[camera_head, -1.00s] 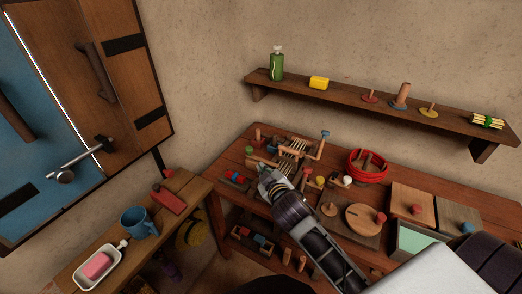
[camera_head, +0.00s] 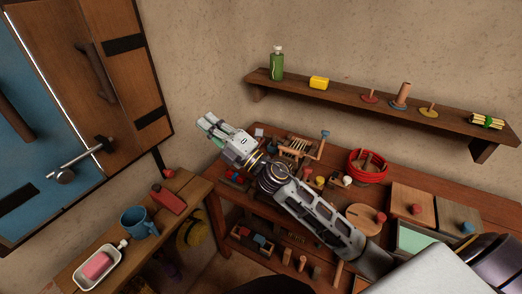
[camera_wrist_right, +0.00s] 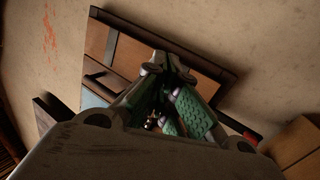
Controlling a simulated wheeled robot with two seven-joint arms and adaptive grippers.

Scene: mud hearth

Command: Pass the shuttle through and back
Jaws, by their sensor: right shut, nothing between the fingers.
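A small wooden loom (camera_head: 297,147) with pale threads and a blue-knobbed crank (camera_head: 325,134) stands on the workbench (camera_head: 472,205), towards its back left. I cannot pick out the shuttle for sure; my right arm hides part of the bench in front of the loom. My right gripper (camera_head: 205,124) is left of the loom, raised above the bench's left end and pointing up-left towards the wall. In the right wrist view its green-padded fingers (camera_wrist_right: 166,95) are together and empty, with the wooden door (camera_wrist_right: 125,50) behind them. My left gripper is not in view.
A red ring-shaped basket (camera_head: 367,176), a round wooden board (camera_head: 362,217) and lidded boxes (camera_head: 413,201) fill the bench to the right. A wall shelf (camera_head: 345,93) hangs above. A side table (camera_head: 103,246) with a blue mug (camera_head: 138,222) stands at left.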

